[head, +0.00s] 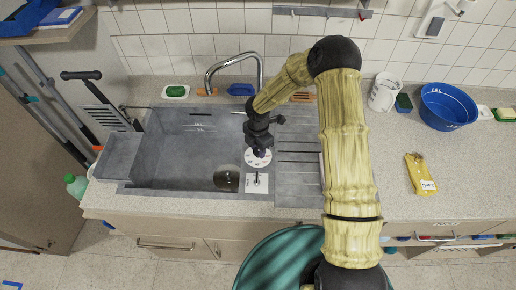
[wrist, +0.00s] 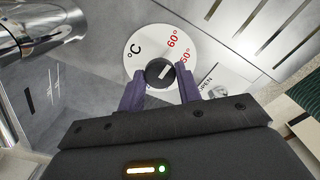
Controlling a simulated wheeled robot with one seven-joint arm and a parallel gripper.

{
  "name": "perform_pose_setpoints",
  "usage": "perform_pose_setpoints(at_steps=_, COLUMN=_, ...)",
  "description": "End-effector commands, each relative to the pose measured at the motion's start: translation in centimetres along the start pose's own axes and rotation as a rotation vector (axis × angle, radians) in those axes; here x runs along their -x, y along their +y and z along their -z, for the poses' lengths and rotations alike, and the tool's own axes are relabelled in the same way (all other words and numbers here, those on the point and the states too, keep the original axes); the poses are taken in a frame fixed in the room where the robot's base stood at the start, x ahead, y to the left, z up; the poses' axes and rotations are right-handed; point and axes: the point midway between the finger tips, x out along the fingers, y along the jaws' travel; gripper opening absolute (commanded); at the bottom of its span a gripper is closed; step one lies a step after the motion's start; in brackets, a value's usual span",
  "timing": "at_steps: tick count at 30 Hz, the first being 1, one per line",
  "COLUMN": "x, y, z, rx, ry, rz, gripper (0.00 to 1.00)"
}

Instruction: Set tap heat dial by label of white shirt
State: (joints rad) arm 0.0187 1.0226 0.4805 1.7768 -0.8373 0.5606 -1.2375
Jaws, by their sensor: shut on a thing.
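The heat dial is a white disc (wrist: 135,45) with "°C" and red numbers, one reading 60° and one partly covered that seems to read 50°. It has a dark round knob (wrist: 160,73) with a white mark. In the head view the dial (head: 258,160) sits at the right edge of the sink, partly under my gripper (head: 260,150). In the wrist view my gripper's purple fingers (wrist: 160,80) are shut on the knob, one on each side. The chrome tap (head: 222,66) arches behind. I cannot make out a white shirt or its label in either view.
The grey sink (head: 170,150) lies left of the dial, the ribbed drainboard (head: 297,185) right. A blue basin (head: 447,106), a white cup-like item (head: 384,92) and a yellow item with a white tag (head: 418,170) are on the right counter. A teal tub (head: 270,262) stands in front.

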Motion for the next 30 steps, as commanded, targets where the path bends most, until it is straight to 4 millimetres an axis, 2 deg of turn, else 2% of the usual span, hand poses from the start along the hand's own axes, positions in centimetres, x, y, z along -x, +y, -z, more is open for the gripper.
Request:
perform_pose_setpoints(at_steps=8, x=-0.11, y=0.15, z=0.00, rx=-0.184, ry=-0.002, rz=-0.004, gripper=0.11)
perform_pose_setpoints(at_steps=30, x=-0.08, y=0.22, z=-0.01, rx=-0.881, ry=0.000, rz=-0.007, gripper=0.11)
